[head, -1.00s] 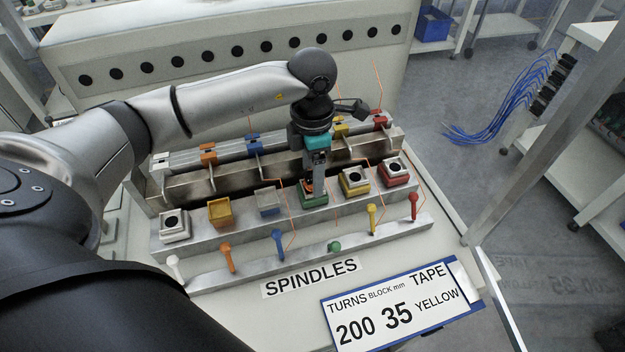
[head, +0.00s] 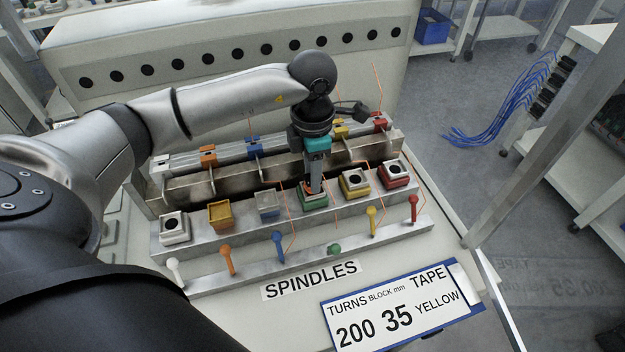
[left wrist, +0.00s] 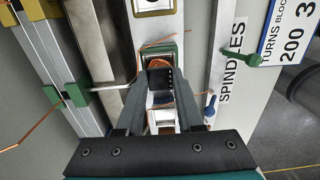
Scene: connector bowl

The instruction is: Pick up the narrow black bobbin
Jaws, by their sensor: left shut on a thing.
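My left gripper (head: 313,187) points straight down at the green block (head: 313,203) in the row of coloured blocks. In the left wrist view its two fingers (left wrist: 160,82) are shut on a small black bobbin (left wrist: 164,77) with copper-coloured winding beside it. The bobbin sits at the green-edged block, and I cannot see a gap under it. The fingers hide its sides, and its width is hard to judge. My right gripper is not in view.
White, orange, blue, yellow and red blocks flank the green one. Coloured spindle pegs (head: 278,245) stand on a front rail. Thin orange wires (head: 291,228) rise near the gripper. A sign (head: 395,312) reads 200, 35, yellow. A metal rail (head: 240,178) runs behind.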

